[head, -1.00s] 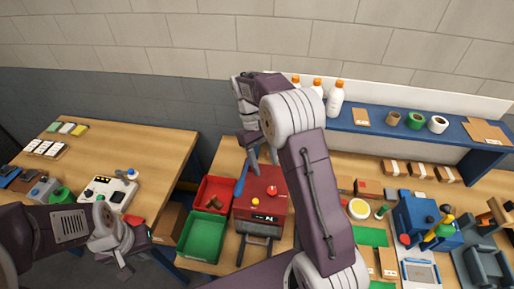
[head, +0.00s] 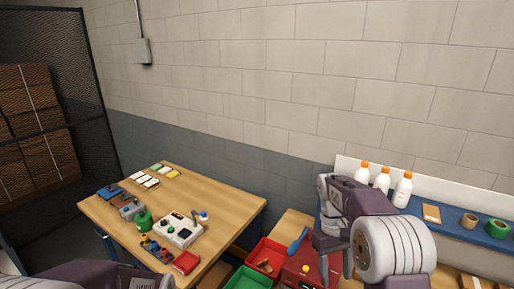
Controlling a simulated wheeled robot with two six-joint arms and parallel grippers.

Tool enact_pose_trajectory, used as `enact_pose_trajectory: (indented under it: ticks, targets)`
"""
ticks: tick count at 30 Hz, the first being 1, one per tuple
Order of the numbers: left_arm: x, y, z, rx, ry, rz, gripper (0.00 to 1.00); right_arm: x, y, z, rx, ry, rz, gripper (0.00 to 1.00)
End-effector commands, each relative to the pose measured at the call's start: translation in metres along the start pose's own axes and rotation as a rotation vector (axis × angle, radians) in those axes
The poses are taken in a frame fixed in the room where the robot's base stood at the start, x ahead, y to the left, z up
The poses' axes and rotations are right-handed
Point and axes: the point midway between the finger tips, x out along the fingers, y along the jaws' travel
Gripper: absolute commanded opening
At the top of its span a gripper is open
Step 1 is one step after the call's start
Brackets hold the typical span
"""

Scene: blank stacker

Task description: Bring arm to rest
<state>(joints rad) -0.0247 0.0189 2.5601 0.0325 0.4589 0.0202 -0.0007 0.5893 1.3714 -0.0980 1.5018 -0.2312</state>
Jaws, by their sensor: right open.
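My right arm comes in at the lower right of the head view. Its gripper (head: 333,258) points down over the right-hand bench, open, with nothing seen between its fingers. It hangs in front of the red machine (head: 297,268), just right of a blue handle (head: 298,240). I cannot tell whether the fingers touch the machine. Only a part of my left arm (head: 85,276) shows along the bottom left edge; its gripper is out of the picture.
A wooden table (head: 225,195) at left holds a white control box (head: 179,230), a green roll (head: 143,221) and cards. Red (head: 266,246) and green bins (head: 246,281) stand left of the machine. White bottles (head: 403,190) line the blue shelf (head: 450,221). A mesh fence (head: 85,90) stands far left.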

Motion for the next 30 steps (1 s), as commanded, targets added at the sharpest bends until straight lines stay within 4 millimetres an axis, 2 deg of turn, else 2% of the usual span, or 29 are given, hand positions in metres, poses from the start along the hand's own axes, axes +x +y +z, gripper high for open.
enact_pose_trajectory:
  ticks: [1,5,11,14,18,21,24,27,30]
  targets:
    - [0.017,0.000,0.002,0.000,0.000,0.000,0.00,0.012,-0.003,0.003,-0.002,0.002,0.000,0.52]
    - [0.039,-0.001,0.004,0.000,0.000,0.000,0.00,0.032,-0.013,0.020,-0.008,0.008,-0.007,0.52]
    - [0.070,-0.001,0.007,0.000,0.000,0.000,0.00,0.079,-0.031,0.039,0.009,0.066,-0.018,0.52]
    - [0.087,-0.002,0.009,0.000,0.000,0.000,0.00,0.112,-0.042,0.048,0.034,0.116,-0.027,0.52]
    - [0.107,-0.002,0.011,0.000,0.000,0.000,0.00,0.172,-0.060,0.063,0.103,0.215,-0.046,0.52]
    - [0.105,-0.002,0.011,0.000,0.000,0.000,0.00,0.201,-0.070,0.074,0.175,0.291,-0.061,0.52]
    - [0.103,-0.002,0.011,0.000,0.000,0.000,0.00,0.215,-0.072,0.069,0.238,0.361,-0.068,0.52]
    - [0.103,-0.002,0.011,0.000,0.000,0.000,0.00,0.208,-0.068,0.053,0.269,0.431,-0.067,0.52]
    - [0.103,-0.002,0.011,0.000,0.000,0.000,0.00,0.207,-0.067,0.051,0.279,0.438,-0.068,0.52]
